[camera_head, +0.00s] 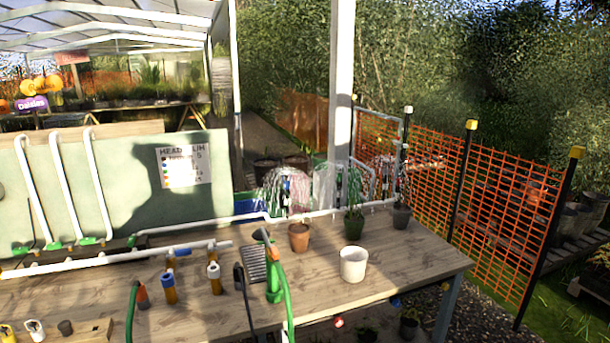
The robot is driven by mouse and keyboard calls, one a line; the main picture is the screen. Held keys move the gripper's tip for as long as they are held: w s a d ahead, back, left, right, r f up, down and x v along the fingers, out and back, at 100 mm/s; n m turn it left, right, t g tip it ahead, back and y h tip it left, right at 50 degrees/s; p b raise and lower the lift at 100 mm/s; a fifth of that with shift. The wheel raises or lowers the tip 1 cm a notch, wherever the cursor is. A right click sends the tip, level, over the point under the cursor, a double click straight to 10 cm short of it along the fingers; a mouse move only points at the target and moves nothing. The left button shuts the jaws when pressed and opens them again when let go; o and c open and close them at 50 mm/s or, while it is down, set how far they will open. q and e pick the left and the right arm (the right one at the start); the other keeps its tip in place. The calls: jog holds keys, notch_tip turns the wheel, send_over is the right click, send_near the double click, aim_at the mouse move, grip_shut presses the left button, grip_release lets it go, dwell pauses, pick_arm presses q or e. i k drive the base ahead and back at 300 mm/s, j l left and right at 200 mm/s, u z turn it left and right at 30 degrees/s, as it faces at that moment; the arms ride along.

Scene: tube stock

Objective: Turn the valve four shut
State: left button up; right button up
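A white pipe (120,259) runs along the back of the wooden bench, with several white and blue fittings on it. Two upright fittings with amber lower bodies stand in front of it: one with a blue collar (168,288) and one with a white top (214,278). Small green valve-like parts (88,241) sit at the feet of the white riser pipes (65,190). I cannot tell which part is valve four, nor whether any valve is open or shut. Neither of my grippers is in view.
A green hose (288,300), a green upright piece (273,285) and another hose end (141,295) are on the bench (400,262). A white pot (353,264), a terracotta pot (299,238) and potted plants stand right. A sign (184,165) hangs behind. The bench's right front is clear.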

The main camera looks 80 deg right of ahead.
aim_at(131, 243)
jog(key=z, duration=2.75)
jog(key=i+j+u, duration=0.2)
jog(key=u, duration=0.25)
jog(key=i+j+u, duration=0.1)
jog(key=u, duration=0.3)
jog(key=i+u, duration=0.3)
jog(key=u, duration=0.15)
